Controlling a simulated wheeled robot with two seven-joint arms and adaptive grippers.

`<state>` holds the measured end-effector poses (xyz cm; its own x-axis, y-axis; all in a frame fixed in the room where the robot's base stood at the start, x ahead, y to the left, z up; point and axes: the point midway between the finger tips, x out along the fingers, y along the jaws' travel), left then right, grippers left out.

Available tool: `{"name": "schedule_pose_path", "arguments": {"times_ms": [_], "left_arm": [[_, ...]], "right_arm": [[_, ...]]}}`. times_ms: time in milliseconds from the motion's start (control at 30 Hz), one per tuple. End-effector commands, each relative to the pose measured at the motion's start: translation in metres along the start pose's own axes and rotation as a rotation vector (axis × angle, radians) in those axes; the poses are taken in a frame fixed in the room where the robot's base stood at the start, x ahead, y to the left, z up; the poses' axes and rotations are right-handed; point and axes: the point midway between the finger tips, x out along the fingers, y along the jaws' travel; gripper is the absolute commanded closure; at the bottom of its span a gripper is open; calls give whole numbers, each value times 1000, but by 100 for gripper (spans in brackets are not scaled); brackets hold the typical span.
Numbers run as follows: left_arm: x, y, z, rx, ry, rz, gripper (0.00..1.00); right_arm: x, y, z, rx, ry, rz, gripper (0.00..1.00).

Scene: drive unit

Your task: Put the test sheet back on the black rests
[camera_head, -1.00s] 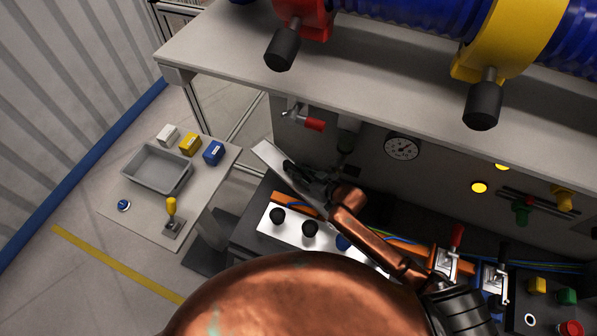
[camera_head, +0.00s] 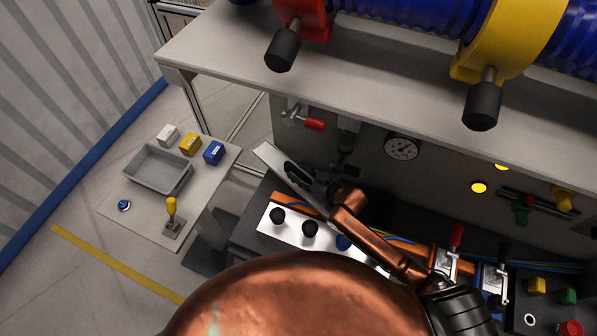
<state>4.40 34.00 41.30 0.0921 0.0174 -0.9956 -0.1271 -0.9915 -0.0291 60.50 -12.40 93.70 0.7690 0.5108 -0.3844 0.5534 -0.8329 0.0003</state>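My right gripper (camera_head: 294,172) reaches in from the lower right on a copper-coloured arm. Its dark fingers lie against a thin pale grey sheet (camera_head: 268,155), which I take to be the test sheet. The gripper seems shut on it. The sheet is tilted and held above the dark bench top, left of the valve on the grey panel. The gripper hides part of the sheet. I cannot make out the black rests for certain. My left gripper is not in view.
A white plate with black knobs (camera_head: 278,216) lies just below the gripper. Toggle clamps (camera_head: 447,262) stand to the right. A grey shelf (camera_head: 350,85) overhangs from above. A side table at the left holds a grey bin (camera_head: 157,172) and small boxes (camera_head: 213,153).

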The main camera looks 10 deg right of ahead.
Motion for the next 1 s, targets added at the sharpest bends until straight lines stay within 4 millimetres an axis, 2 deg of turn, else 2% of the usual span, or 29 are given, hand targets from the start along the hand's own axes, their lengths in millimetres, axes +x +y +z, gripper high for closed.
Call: {"name": "schedule_pose_path", "arguments": {"times_ms": [167,400,600,767,1000], "left_arm": [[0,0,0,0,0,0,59],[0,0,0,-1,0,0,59],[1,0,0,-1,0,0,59],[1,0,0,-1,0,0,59],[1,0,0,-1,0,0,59]], "right_arm": [[-25,0,2,0,-3,1,64],[-76,1,2,0,-3,2,64],[-106,0,1,0,-2,2,64],[-116,0,0,0,0,1,64],[-117,0,0,1,0,1,64]]}}
